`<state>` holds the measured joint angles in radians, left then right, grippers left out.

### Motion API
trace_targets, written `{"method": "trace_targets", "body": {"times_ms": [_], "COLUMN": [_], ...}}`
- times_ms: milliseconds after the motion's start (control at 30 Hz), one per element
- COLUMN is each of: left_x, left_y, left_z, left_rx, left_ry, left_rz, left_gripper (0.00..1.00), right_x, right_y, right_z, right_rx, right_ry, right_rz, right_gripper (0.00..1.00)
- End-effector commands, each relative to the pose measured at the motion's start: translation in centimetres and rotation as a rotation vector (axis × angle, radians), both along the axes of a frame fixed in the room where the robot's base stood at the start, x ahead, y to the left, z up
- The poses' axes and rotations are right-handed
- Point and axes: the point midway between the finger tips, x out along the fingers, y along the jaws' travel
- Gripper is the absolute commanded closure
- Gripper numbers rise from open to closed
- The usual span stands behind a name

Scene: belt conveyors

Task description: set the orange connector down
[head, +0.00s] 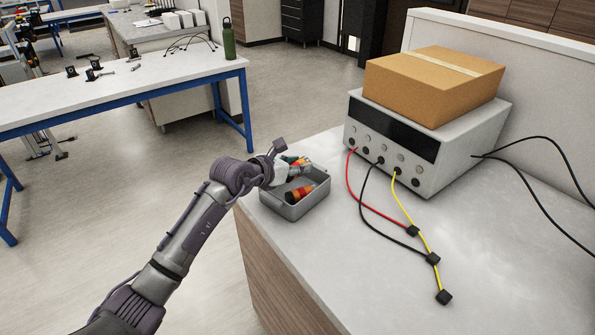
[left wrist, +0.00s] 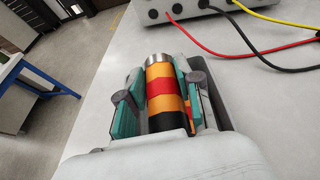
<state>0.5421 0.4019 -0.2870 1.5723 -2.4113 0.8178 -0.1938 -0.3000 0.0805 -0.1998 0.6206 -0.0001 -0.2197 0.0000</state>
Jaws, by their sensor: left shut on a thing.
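My left gripper (head: 291,160) is over the far left side of a grey tray (head: 312,204) on the light bench. It is shut on the orange connector (left wrist: 160,85), a cylinder with orange, red and black bands and a silver end, which lies between the teal finger pads in the left wrist view. In the head view the fingers mostly hide it. A second banded orange, red and black piece (head: 299,194) lies in the tray. I cannot tell whether the held connector touches the tray. My right gripper is not in view.
A grey power unit (head: 427,165) with a cardboard box (head: 432,83) on top stands at the back. Red, black and yellow leads (head: 400,205) run across the bench right of the tray. The front right bench top is clear. A blue-legged table (head: 150,85) stands at left.

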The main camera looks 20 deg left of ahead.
Motion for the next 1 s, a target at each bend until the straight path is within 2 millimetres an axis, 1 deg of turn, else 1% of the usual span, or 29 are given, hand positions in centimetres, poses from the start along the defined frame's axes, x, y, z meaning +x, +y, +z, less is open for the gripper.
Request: {"method": "trace_targets", "body": {"times_ms": [33,100,200,467,700,733,800,867,1000], "left_x": [-0.1,-0.1,-0.1,-0.1,-0.1,-0.1,-0.1,-0.1,-0.1], "left_y": [-0.1,-0.1,-0.1,-0.1,-0.1,-0.1,-0.1,-0.1,-0.1], "left_z": [-0.8,-1.8,-2.7,-2.9,-3.6,-3.5,-3.5,-3.5,-3.5], "left_rx": [-0.002,-0.002,-0.002,0.0,0.0,0.0,0.0,0.0,0.0], "left_ry": [0.006,0.006,0.003,0.001,0.001,0.001,0.001,0.001,0.001], "left_rz": [0.0,0.0,-0.001,-0.001,-0.001,-0.001,-0.002,-0.002,-0.001], "left_gripper": [1.0,1.0,1.0,1.0,1.0,0.61,0.49,0.4,0.4], "right_x": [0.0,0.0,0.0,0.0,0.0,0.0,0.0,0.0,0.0], "right_y": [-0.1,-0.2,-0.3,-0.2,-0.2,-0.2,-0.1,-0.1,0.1], "right_z": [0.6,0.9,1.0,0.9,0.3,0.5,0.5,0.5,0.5], "right_rx": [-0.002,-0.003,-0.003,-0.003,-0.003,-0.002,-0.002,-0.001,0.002], "right_ry": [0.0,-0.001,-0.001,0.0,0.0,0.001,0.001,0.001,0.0], "right_rz": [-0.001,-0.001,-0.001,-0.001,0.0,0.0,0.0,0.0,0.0], "right_gripper": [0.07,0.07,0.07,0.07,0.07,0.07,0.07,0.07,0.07]}}
